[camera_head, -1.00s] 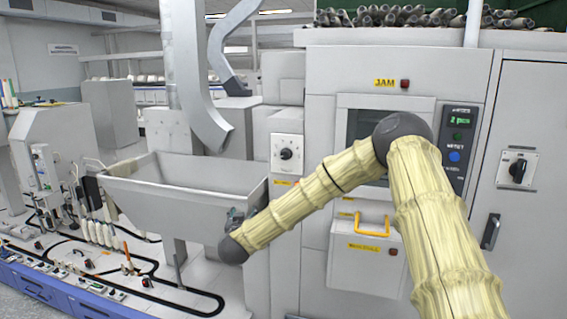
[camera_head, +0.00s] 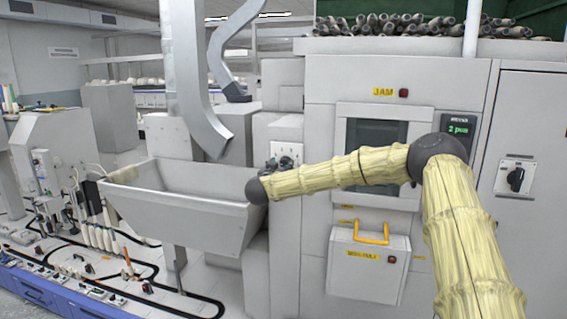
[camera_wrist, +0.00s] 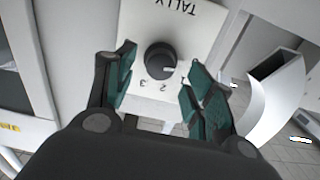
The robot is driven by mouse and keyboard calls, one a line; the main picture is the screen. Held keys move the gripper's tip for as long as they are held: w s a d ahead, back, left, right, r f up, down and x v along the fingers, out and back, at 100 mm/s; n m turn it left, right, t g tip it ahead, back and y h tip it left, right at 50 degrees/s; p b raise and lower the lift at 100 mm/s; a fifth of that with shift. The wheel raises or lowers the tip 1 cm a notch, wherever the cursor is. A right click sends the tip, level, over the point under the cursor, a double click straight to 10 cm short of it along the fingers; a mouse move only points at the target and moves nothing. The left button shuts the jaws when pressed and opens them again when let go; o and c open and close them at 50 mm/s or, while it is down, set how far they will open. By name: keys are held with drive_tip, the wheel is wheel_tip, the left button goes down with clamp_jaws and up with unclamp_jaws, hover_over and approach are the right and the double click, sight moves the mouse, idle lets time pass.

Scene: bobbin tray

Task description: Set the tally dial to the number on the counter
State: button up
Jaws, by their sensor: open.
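The tally dial is a round black knob (camera_wrist: 158,54) on a white plate (camera_wrist: 205,30) marked TALLY, with the numbers 1, 2 and 3 in the wrist view. Its short white mark lies toward the right, on the side of the 1; the exact setting is hard to tell. My gripper (camera_wrist: 162,66) is open, one green-padded finger on each side of the knob, with gaps showing. In the head view my gripper (camera_head: 271,164) is in front of the dial plate (camera_head: 289,149) and partly hides it. The counter display (camera_head: 458,129) reads 2 pcs in green.
A grey hopper (camera_head: 190,205) stands just left of my gripper. A bent duct (camera_head: 205,110) hangs above it. A yellow-handled bin (camera_head: 368,265) is below my arm. Another black rotary switch (camera_head: 516,180) is on the right cabinet.

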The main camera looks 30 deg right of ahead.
sight(284, 164)
drive_tip(key=shift+p+x, duration=0.3)
drive_tip(key=shift+x, duration=1.3)
drive_tip(key=shift+c, duration=0.2)
drive_tip(key=c, duration=1)
